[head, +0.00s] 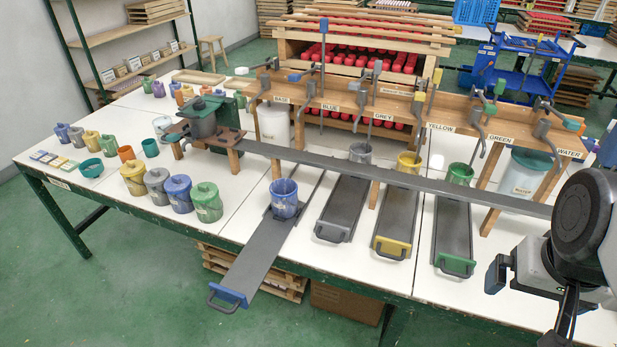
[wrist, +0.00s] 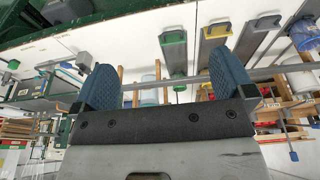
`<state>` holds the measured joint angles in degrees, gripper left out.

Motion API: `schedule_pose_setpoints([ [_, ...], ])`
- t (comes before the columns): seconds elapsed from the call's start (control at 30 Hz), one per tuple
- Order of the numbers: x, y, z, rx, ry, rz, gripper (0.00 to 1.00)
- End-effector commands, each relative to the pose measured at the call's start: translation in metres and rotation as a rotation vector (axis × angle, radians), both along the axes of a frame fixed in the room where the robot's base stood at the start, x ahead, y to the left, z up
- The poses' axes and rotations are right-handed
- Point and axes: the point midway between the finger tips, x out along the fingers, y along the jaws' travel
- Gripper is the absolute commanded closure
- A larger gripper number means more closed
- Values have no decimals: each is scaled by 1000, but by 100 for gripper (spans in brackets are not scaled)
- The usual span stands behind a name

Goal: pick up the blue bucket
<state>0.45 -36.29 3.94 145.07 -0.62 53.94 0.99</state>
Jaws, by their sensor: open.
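The blue bucket (head: 284,203) stands upright on a grey slide (head: 252,255) with a blue front and a handle, pulled out past the table's front edge. In the wrist view a blue bucket (wrist: 303,36) shows at the right edge, partly cut off. My gripper (head: 499,273) is at the right of the head view, far to the right of the bucket and apart from it. In the wrist view my gripper (wrist: 163,78) has its two blue fingers spread wide with nothing held between them.
A long grey rail (head: 400,178) runs across behind the bucket. To its right are grey (head: 361,153), yellow (head: 408,162) and green (head: 459,174) buckets behind their slides. Several lidded pots (head: 178,194) stand to the left. The wooden rack (head: 420,112) with clamps stands behind.

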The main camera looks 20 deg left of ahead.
Motion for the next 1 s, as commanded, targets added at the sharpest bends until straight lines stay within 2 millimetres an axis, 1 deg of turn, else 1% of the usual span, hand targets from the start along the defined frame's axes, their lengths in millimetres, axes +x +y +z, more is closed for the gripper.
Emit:
schedule_pose_setpoints([
  [0.17,9,1,-1,-9,-13,8,0],
  [0.27,24,2,-2,-24,-35,20,0],
  [0.37,45,5,-4,-45,-70,40,0],
  [0.53,95,16,-9,-83,-155,95,0],
  [0.67,137,30,-14,-106,-231,150,0],
  [0.8,179,52,-22,-118,-312,217,0],
  [0.87,197,62,-26,-120,-346,247,0],
  [0.9,208,70,-29,-119,-370,269,0],
  [1.0,235,91,-38,-113,-425,323,0],
])
